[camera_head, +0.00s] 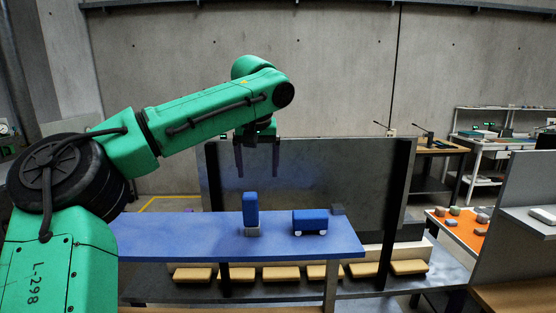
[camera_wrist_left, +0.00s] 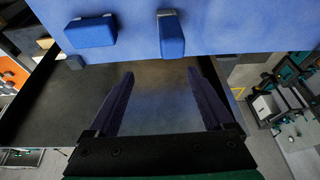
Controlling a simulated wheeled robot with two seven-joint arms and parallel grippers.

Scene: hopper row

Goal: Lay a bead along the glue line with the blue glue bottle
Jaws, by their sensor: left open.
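A tall blue block-like object (camera_head: 250,208), which looks like the blue glue bottle, stands upright on a small grey base on the blue tabletop (camera_head: 170,232). It also shows in the left wrist view (camera_wrist_left: 171,38). A second, lower blue object (camera_head: 310,220) with small white parts beneath it sits to its right; it also shows in the left wrist view (camera_wrist_left: 90,31). I cannot make out a glue line. My left gripper (camera_head: 257,172) is open and empty, its fingers pointing down above and behind the tall blue object, touching nothing. My right gripper is not in view.
A dark upright panel (camera_head: 310,180) stands behind the blue table. Below is a shelf with several yellow-tan blocks (camera_head: 281,273). A small dark block (camera_head: 338,209) lies at the table's back right. An orange surface with loose pieces (camera_head: 461,229) is at right. The table's left part is bare.

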